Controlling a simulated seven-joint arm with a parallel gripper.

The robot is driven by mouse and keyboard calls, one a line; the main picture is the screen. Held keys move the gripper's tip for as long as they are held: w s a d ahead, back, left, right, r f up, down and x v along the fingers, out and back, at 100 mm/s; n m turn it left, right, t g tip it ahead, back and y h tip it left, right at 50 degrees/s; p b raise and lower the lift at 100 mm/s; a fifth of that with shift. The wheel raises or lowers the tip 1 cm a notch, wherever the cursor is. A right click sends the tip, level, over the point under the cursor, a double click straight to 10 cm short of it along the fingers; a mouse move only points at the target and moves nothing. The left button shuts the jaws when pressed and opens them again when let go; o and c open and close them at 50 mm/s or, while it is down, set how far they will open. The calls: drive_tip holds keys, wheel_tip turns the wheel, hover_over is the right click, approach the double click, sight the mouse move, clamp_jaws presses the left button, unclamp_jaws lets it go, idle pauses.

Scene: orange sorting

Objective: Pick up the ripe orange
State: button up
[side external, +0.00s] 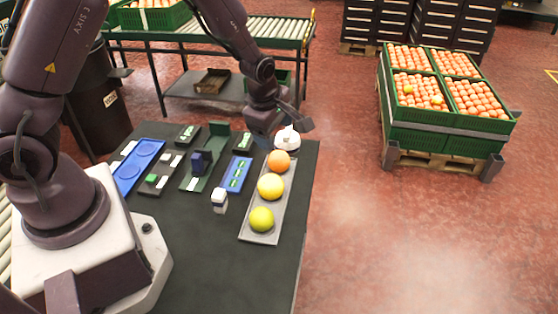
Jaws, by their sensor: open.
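Three round fruits lie in a row on a grey tray (252,237) at the table's right side. The orange-coloured one (279,161) is at the far end and looks like the ripe orange. A yellow-orange one (271,187) is in the middle, and a yellow-green one (261,218) is at the near end. My gripper (276,139) is above the far end of the tray, close to the orange-coloured fruit and beside a white rounded object (287,138). It is open. The picture is too small to show its fingertips clearly or any contact.
On the dark table (190,262), a blue tray (238,174), a small white-and-dark bottle (219,200), a green holder (205,160) and a blue two-ring plate (137,165) stand left of the fruit. The near table area is clear. Green crates of oranges (445,138) stand on a pallet at right.

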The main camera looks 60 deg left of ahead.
sight(278, 155)
drive_tip(key=x, duration=0.5)
drive_tip(key=shift+f, duration=0.15)
drive_tip(key=shift+s+a+x, duration=0.1)
drive_tip(key=shift+x, duration=1.25)
drive_tip(key=shift+s+a+x, duration=0.1)
drive_tip(key=shift+s+x, duration=0.05)
drive_tip(key=shift+x, duration=1.2)
drive_tip(key=shift+c, duration=0.2)
drive_tip(key=c, duration=0.7)
